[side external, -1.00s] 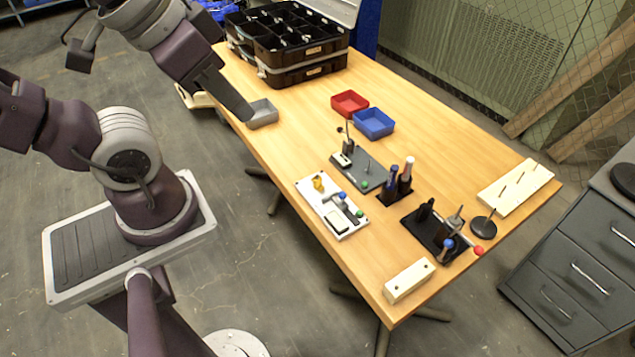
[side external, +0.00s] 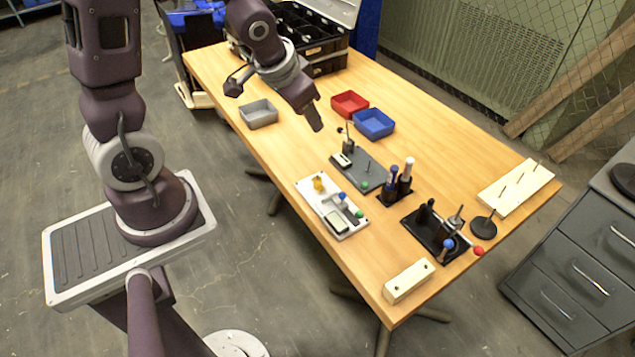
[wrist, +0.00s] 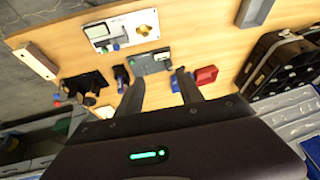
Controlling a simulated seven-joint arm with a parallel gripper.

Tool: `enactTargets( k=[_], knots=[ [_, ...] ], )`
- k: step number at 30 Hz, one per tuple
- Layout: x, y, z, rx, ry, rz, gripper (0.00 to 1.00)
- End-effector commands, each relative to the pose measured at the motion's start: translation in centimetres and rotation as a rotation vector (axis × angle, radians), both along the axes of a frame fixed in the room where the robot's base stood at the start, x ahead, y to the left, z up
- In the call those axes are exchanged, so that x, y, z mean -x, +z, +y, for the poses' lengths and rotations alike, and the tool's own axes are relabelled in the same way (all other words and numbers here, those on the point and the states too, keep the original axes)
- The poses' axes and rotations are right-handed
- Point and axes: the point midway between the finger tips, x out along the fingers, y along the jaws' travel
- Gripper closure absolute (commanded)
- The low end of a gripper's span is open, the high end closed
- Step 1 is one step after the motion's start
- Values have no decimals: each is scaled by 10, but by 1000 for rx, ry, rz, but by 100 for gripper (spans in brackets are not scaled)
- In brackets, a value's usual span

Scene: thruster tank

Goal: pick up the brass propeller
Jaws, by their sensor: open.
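The brass propeller (side external: 319,183) is a small gold-yellow piece at the far left corner of a white board (side external: 312,196) on the table. In the wrist view the propeller (wrist: 143,29) lies near the right end of the white board (wrist: 98,32), toward the top of the picture. My gripper (side external: 316,128) hangs above the table, beyond the propeller and well apart from it. In the wrist view my gripper (wrist: 160,76) has its two fingers spread with nothing held between them.
A grey board (side external: 372,170) with a small post sits beside the white board. Grey (side external: 258,117), red (side external: 349,103) and blue (side external: 374,123) bins stand farther back. Tool holders (side external: 437,236) and a pale wooden block (side external: 409,281) are nearer the front.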

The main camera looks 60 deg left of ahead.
Motion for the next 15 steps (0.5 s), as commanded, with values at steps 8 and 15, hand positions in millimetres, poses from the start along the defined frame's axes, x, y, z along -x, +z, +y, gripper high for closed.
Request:
enactTargets(
  k=[8,15],
  knots=[
    [2,-125,7,121,-65,58,56],
    [-4,-154,5,143,-74,59,56]
  ],
)
